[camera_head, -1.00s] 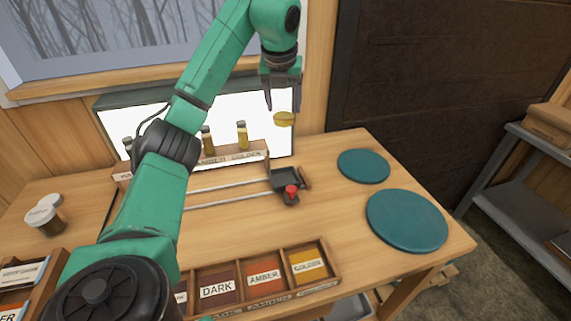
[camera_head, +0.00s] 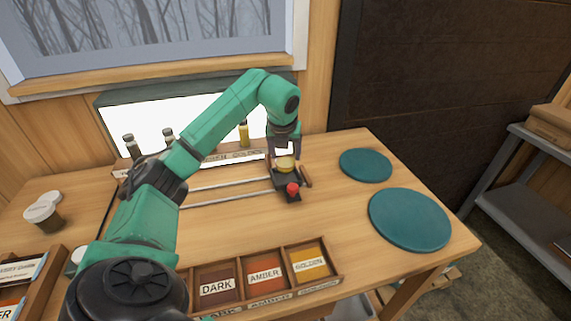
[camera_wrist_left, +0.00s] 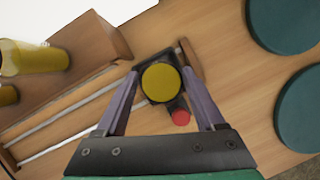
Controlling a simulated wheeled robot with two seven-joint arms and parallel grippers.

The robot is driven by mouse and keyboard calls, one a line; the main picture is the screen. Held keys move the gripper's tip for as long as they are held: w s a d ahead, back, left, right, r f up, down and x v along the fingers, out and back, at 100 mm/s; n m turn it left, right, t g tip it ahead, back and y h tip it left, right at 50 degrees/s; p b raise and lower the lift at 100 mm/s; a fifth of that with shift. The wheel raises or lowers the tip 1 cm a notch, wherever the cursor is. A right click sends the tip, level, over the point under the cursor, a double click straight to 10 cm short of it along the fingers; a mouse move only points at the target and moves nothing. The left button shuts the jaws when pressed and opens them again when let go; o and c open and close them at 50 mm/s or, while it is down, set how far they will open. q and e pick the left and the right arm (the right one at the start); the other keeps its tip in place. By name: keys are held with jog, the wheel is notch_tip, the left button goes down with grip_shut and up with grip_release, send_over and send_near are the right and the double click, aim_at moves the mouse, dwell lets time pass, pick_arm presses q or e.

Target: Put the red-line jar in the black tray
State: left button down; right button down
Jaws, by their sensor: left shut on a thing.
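My left gripper (camera_head: 285,152) is shut on a jar with a round yellow top (camera_head: 286,163); no red line shows on it from here. The jar is at the small black tray (camera_head: 281,182) at the end of two metal rails. In the left wrist view the yellow top (camera_wrist_left: 160,82) sits between the fingers (camera_wrist_left: 163,95), over the dark tray (camera_wrist_left: 172,105). I cannot tell whether the jar's base touches the tray. A red knob (camera_head: 292,188) stands at the tray's near end. My right gripper is not in view.
A lit panel with several sample bottles (camera_head: 244,134) on a wooden rack is behind the rails. A compartment box (camera_head: 265,292) labelled DARK, AMBER and GOLDEN lies in front. Two teal discs (camera_head: 366,164) (camera_head: 410,219) lie at right. The wood between rails and box is clear.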

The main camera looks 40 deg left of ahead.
aim_at(286, 164)
pick_arm(q)
jog(key=shift+f, duration=2)
grip_release()
jog(key=v, duration=1.2)
jog(key=shift+b, duration=0.3)
jog(key=shift+a, duration=0.1)
